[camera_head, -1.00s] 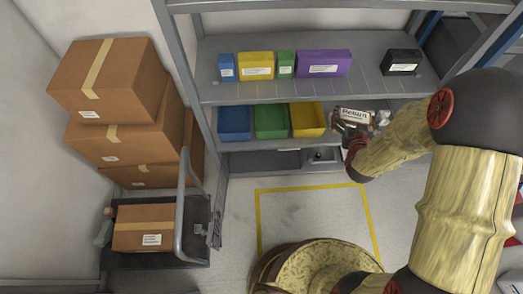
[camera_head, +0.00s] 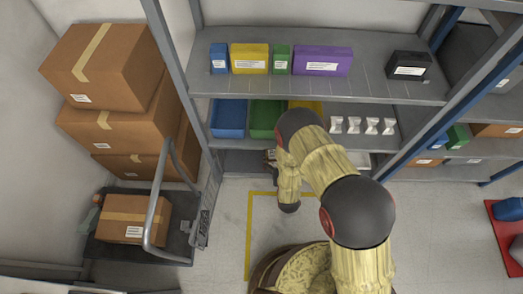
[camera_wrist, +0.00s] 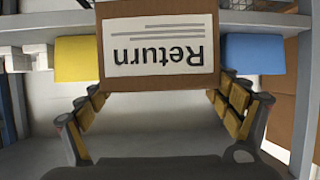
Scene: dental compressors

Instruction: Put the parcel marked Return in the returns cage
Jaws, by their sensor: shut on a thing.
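The parcel marked Return is a brown box (camera_wrist: 203,80) with a white label, upside down in the wrist view, reading "Return". My gripper (camera_wrist: 158,88) is shut on it, one yellow-padded finger on each side. In the head view my gripper (camera_head: 270,158) is mostly hidden behind my arm, in front of the lower shelf near the green bin, and the parcel cannot be made out there. I cannot make out the returns cage in either view.
Blue (camera_head: 228,118) and green (camera_head: 265,116) bins and several white items (camera_head: 353,126) sit on the lower shelf. Boxes stand on the upper shelf (camera_head: 330,86). A trolley (camera_head: 160,235) with a carton and stacked cartons (camera_head: 108,70) are at left.

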